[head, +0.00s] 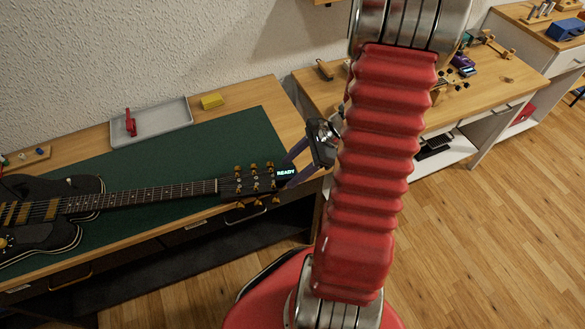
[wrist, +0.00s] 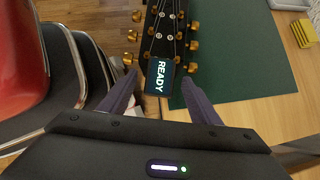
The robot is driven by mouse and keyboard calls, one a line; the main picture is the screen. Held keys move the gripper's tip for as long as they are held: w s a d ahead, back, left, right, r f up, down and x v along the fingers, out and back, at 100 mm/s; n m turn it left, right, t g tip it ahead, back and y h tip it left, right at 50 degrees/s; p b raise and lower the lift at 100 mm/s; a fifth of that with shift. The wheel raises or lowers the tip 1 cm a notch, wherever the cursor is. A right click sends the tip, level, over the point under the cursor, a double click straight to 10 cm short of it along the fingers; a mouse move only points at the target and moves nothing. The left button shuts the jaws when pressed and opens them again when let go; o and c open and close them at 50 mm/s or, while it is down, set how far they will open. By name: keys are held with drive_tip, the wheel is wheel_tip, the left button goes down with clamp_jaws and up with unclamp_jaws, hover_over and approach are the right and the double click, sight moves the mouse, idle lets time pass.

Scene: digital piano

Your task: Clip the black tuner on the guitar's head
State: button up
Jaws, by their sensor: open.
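The black guitar (head: 40,215) lies on the green mat, its neck pointing right and its head (head: 247,182) near the mat's right end. The head with gold pegs also fills the top of the wrist view (wrist: 166,30). The black tuner (wrist: 160,77), its screen lit with READY, is at the tip of the head; it also shows in the head view (head: 286,172). I cannot see its clip or jaw. My gripper (wrist: 158,80) is open, with one purple-grey finger on each side of the tuner and gaps visible between.
The green mat (head: 150,165) covers much of the wooden bench. A grey tray (head: 170,120) with a red tool (head: 130,122) and a yellow block (head: 211,101) stand at the back. Another bench (head: 500,90) with tools is on the right.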

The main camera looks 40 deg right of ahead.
drive_tip(key=shift+v, duration=2.35)
drive_tip(key=v, duration=1.3)
drive_tip(key=shift+d+r, duration=0.25)
drive_tip(key=shift+r, duration=0.05)
drive_tip(key=shift+s, duration=0.1)
drive_tip(key=a+r+n+h, duration=0.3)
drive_tip(key=a+r+n, duration=0.2)
drive_tip(key=a+n, duration=0.7)
drive_tip(key=a+r+n+t+h, duration=0.1)
drive_tip(key=a+r+n+h, duration=0.2)
drive_tip(key=a+n, duration=0.9)
drive_tip(key=a+r, duration=0.3)
drive_tip(key=a, duration=0.2)
drive_tip(key=shift+a+t+h, duration=0.3)
drive_tip(key=shift+a, duration=0.1)
